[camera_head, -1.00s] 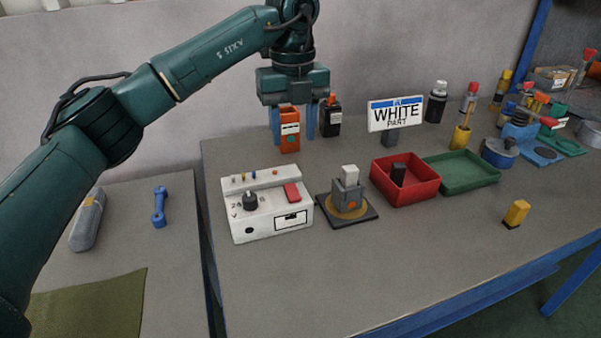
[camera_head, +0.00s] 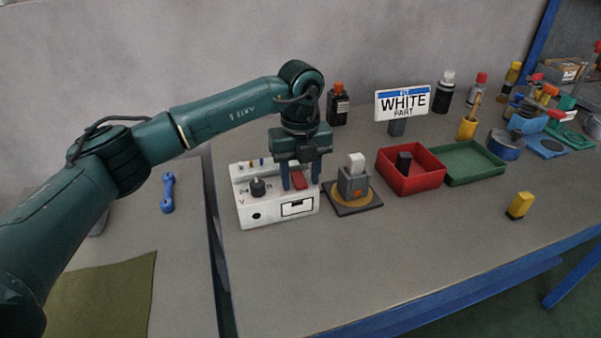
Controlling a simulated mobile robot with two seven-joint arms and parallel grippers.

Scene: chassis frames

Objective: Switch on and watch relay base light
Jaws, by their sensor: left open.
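The white control box (camera_head: 262,210) stands at the table's left, with a dark knob (camera_head: 258,188) and a red rocker switch (camera_head: 300,181) on top. My left gripper (camera_head: 301,184) points down over the switch, its two blue fingers open on either side of it. I cannot tell whether they touch the box. To the right, the grey relay base (camera_head: 347,188) sits on a dark plate with a yellow disc, a white block (camera_head: 357,161) in its top. A small orange spot (camera_head: 357,192) shows on its front; I cannot tell if it is lit. My right gripper is not in view.
A red tray (camera_head: 425,183) holding a black block and a green tray (camera_head: 466,163) stand right of the relay base. A "WHITE PART" sign (camera_head: 403,104) and bottles are behind. A yellow block (camera_head: 520,204) lies at right. The front tabletop is clear.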

